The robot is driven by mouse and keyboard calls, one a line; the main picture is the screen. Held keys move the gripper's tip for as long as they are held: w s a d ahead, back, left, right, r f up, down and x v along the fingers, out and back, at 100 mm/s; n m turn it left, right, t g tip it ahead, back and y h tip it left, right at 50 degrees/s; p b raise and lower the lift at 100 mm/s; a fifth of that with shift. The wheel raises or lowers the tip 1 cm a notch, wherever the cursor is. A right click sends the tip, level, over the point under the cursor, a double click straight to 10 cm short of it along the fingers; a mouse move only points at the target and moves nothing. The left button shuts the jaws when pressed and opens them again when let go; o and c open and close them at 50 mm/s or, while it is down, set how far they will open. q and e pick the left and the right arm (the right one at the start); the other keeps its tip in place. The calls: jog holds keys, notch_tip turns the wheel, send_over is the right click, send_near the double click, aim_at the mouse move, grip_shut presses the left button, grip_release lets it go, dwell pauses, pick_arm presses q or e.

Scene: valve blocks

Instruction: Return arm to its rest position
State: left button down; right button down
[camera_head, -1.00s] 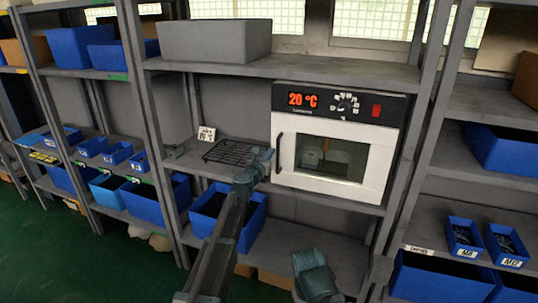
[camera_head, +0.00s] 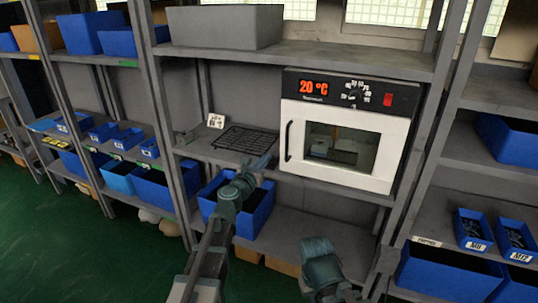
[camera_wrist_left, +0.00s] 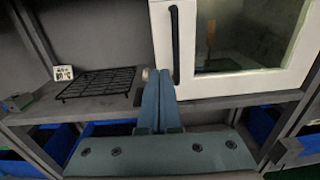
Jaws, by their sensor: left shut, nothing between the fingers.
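My left arm reaches up from the bottom of the head view. Its gripper (camera_head: 262,164) is shut and empty, in front of the middle shelf's edge, just left of and below the white oven (camera_head: 397,150). In the left wrist view the two blue-grey fingers (camera_wrist_left: 159,98) lie together with nothing between them. They appear just left of the oven door's dark handle (camera_wrist_left: 176,45), and I see no contact. The oven door is closed and its display reads 20 °C.
A black wire rack (camera_head: 246,140) lies on the shelf left of the oven, near a small label card (camera_head: 216,121). A blue bin (camera_head: 262,217) stands below, behind my left arm. Small blue bins M8 (camera_head: 473,229) and M12 (camera_head: 510,240) stand at right. Green floor is free at left.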

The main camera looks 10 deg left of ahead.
pick_arm(q)
jog(key=s+d+f+m+g+h, duration=0.1)
jog(key=s+d+f+m+g, duration=0.5)
jog(key=m, duration=0.5)
jog(key=s+d+f+m+g+h, duration=0.1)
jog(key=s+f+m+g, duration=0.3)
jog(key=s+f+m, duration=0.5)
jog(key=s+a+f+m+g+y, duration=0.65)
jog(key=s+a+m, duration=0.35)
jog(key=s+m, duration=0.25)
jog(key=s+d+r+m+g+y+p, duration=0.1)
jog(key=s+d+r+m+y+p, duration=0.1)
jog(key=s+d+r+m+p, duration=0.2)
jog(key=s+d+r+p, duration=0.3)
jog(key=d+r+p, duration=0.1)
jog(key=d, duration=0.2)
jog(key=shift+s+d, duration=0.15)
jog(key=shift+s, duration=0.1)
